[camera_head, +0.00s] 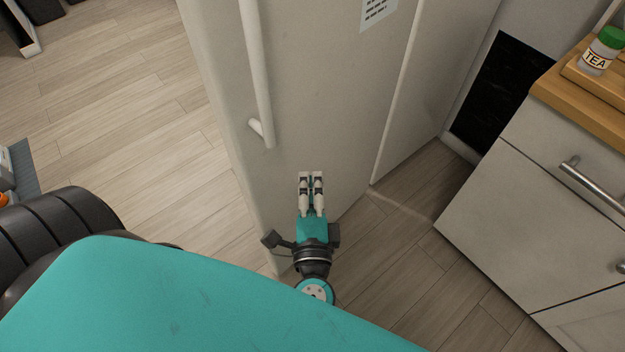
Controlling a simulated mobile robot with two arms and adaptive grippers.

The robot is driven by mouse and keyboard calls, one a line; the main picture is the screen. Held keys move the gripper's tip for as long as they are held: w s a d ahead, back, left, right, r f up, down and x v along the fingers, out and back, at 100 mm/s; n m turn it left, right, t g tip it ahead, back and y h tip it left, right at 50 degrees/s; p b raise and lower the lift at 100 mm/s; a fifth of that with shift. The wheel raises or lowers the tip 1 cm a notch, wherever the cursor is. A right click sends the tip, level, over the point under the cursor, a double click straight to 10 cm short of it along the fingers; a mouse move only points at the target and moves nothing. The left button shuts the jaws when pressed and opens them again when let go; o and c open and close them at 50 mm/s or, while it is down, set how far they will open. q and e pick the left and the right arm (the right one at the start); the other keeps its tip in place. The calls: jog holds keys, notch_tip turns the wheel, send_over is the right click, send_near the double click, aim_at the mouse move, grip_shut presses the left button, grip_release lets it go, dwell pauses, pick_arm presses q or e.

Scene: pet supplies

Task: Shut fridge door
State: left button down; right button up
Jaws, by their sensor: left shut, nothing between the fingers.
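The fridge door (315,95) is a tall off-white panel across the middle of the view. It has a long vertical handle (258,70) near its left edge and a printed paper (377,10) near the top. The door appears to stand swung out at an angle, with floor on its left; the fridge interior is hidden. My left gripper (311,176) has its fingers together and empty. It is in front of the lower part of the door's outer face, below and right of the handle. I cannot tell if it touches the door. My right gripper is out of view.
A pale cabinet (530,190) with metal handles and a wooden top (560,95) stands at the right, bearing a green-lidded tea jar (602,51). Bare wood floor (130,120) lies left of the door. A narrow floor strip (420,185) separates door and cabinet.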

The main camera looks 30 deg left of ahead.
pick_arm(q)
jog(key=p, duration=0.2)
send_near(297, 125)
jog(key=w+d, duration=0.1)
jog(key=w, duration=0.2)
jog(key=shift+w+a+p, duration=0.3)
jog(key=shift+a, duration=0.55)
jog(key=shift+w+a+p, duration=0.3)
jog(key=shift+w+a, duration=0.05)
jog(key=shift+a, duration=0.55)
